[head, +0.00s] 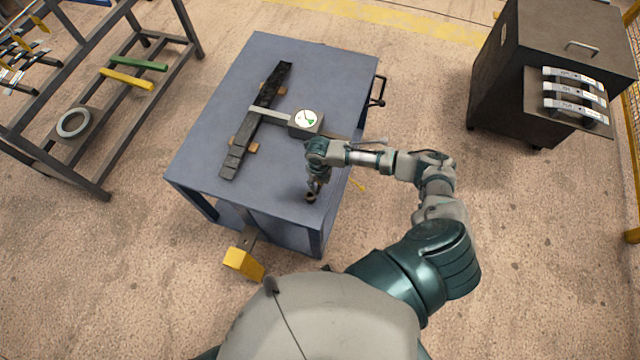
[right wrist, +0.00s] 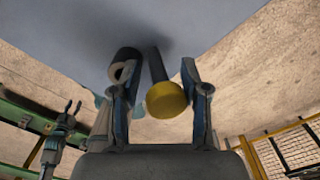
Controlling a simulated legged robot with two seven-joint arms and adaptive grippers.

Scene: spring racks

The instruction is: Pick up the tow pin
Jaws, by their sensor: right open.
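The tow pin appears to be the piece with a round yellow head (right wrist: 166,98) and a dark shaft in the right wrist view. Its shaft runs away from the camera towards the blue-grey tabletop. My right gripper (right wrist: 158,82) is open, its fingers on either side of the pin, with clear gaps. In the head view my right gripper (head: 314,188) is low over the near right part of the table (head: 205,160); the pin's yellow head cannot be made out there. What seems to be my left gripper (right wrist: 66,118) shows small at the left of the wrist view.
A dark hollow tube end (right wrist: 125,66) is close by the left finger. A dark bar (head: 255,120) and a white dial gauge (head: 307,121) lie on the table. A rack (head: 92,185) stands left, a dark cabinet (head: 555,60) right.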

